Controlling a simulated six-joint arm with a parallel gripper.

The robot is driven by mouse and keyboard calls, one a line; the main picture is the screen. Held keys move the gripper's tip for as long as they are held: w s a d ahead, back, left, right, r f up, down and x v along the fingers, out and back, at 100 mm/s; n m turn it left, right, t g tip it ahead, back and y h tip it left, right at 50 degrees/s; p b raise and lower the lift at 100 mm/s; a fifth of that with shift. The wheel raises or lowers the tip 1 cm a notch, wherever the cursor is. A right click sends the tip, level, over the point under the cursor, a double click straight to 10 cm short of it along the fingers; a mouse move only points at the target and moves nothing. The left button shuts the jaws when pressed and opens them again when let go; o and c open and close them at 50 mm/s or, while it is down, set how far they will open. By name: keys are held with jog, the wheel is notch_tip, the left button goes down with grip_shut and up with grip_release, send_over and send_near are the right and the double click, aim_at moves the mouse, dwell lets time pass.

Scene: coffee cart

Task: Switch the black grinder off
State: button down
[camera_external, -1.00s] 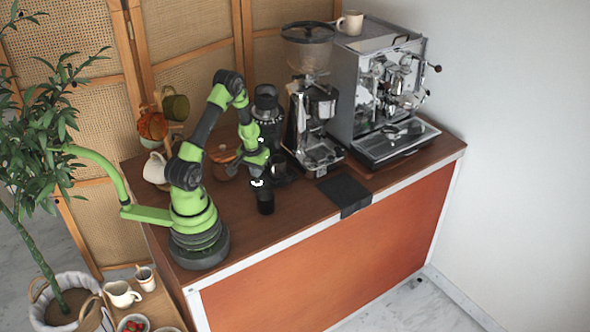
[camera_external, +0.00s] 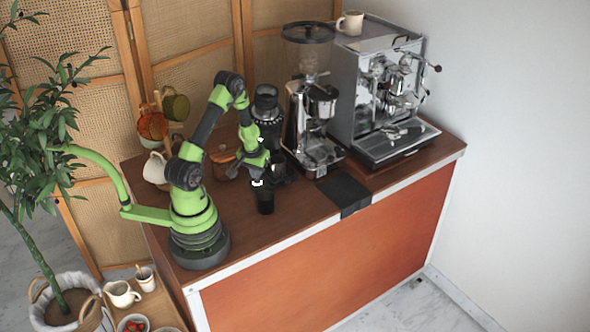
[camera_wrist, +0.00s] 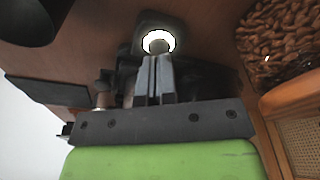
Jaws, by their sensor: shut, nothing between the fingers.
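The black grinder (camera_external: 267,108) stands on the counter behind my gripper, its lower part mostly hidden by my wrist. A white glowing ring (camera_external: 257,183) shows low at its front, beside my fingertips. In the wrist view the glowing ring (camera_wrist: 158,41) sits on a dark surface, with a grey centre. My gripper (camera_wrist: 157,58) is shut and empty, its fingertips right at the ring's lower edge and overlapping it in the picture. I cannot tell whether they touch it.
A chrome grinder (camera_external: 312,110) and an espresso machine (camera_external: 385,100) stand to the right. A black mat (camera_external: 343,190) lies at the counter's front edge. A small dark cylinder (camera_external: 265,203) is just below the ring. A mug tree with cups (camera_external: 153,125) stands left.

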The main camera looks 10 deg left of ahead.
jog(key=shift+f, duration=0.95)
dwell(0.9)
jog(key=shift+r, duration=2.8)
